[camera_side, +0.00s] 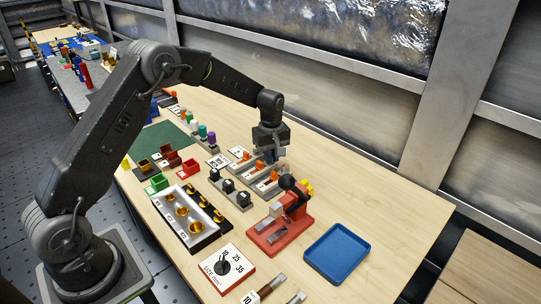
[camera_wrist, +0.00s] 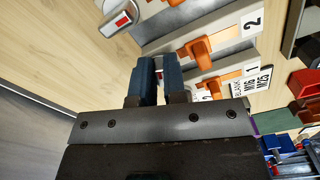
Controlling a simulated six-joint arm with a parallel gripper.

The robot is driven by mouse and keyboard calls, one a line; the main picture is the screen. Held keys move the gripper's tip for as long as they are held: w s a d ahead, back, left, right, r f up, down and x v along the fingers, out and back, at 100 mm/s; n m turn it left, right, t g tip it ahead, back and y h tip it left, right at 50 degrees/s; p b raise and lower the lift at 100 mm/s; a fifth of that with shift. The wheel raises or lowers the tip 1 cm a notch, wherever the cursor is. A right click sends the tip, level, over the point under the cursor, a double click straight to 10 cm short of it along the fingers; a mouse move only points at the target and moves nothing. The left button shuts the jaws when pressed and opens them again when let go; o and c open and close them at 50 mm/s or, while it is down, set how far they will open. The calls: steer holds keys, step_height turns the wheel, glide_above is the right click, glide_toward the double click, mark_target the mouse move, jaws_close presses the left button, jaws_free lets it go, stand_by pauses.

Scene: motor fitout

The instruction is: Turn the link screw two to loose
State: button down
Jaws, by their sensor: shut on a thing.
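My gripper (camera_side: 268,154) points down at the grey link plates with orange levers, at the back right of the bench in the side view. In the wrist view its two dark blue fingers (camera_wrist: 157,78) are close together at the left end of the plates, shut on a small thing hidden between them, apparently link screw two. The plate marked 2 (camera_wrist: 228,38) carries an orange lever (camera_wrist: 200,48). The screw's turn position cannot be seen.
A red fixture (camera_side: 281,233) with a black knob and a blue tray (camera_side: 337,253) stand in front of the plates. Black knobs (camera_side: 229,186) on a grey base stand to the left. A dial plate (camera_side: 226,268) lies near the front. The bench's right side is clear.

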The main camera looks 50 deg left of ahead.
steer(key=shift+w+n, duration=0.1)
steer(key=shift+n, duration=1.8)
steer(key=c, duration=1.2)
jaws_free()
steer(key=shift+r, duration=0.1)
step_height(320, 180, up, 14)
steer(key=shift+f, duration=0.15)
